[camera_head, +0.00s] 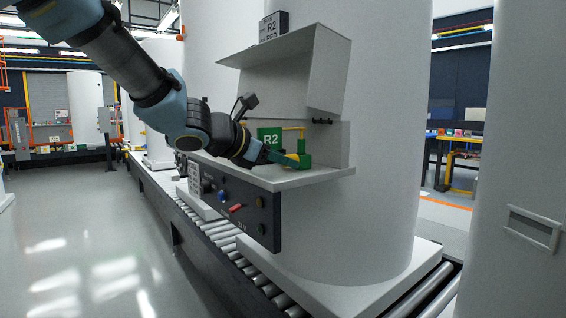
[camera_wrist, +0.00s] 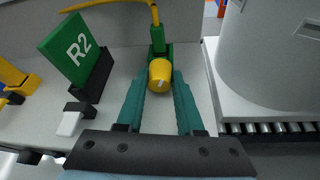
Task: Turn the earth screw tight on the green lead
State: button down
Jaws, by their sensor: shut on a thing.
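The earth screw has a yellow knob (camera_wrist: 160,74) with a pale mark on its face. It sits in front of a green terminal block (camera_wrist: 157,46) in the wrist view. A yellow lead (camera_wrist: 122,3) runs from the top of the block to the upper left. In the camera_head view the green block (camera_head: 305,160) stands on the shelf, with a yellow pipe-like lead (camera_head: 293,129) above it. My gripper (camera_wrist: 161,82) has its teal fingers on both sides of the yellow knob, shut on it. The knob's far side and its thread are hidden.
A green R2 sign (camera_wrist: 76,48) on a black base stands left of the block. A small black-and-white part (camera_wrist: 72,120) lies nearer. A grey shelf (camera_head: 315,176) carries these under a pale hood (camera_head: 290,60). A dark panel (camera_head: 235,203) hangs below; a large white tank (camera_head: 385,130) stands behind.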

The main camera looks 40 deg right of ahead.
jog(key=c, duration=0.5)
grip_release()
jog(key=shift+c, duration=0.2)
jog(key=p+v, duration=0.1)
jog(key=v, duration=0.9)
jog(key=shift+a+r, duration=0.15)
jog(key=shift+a, duration=0.25)
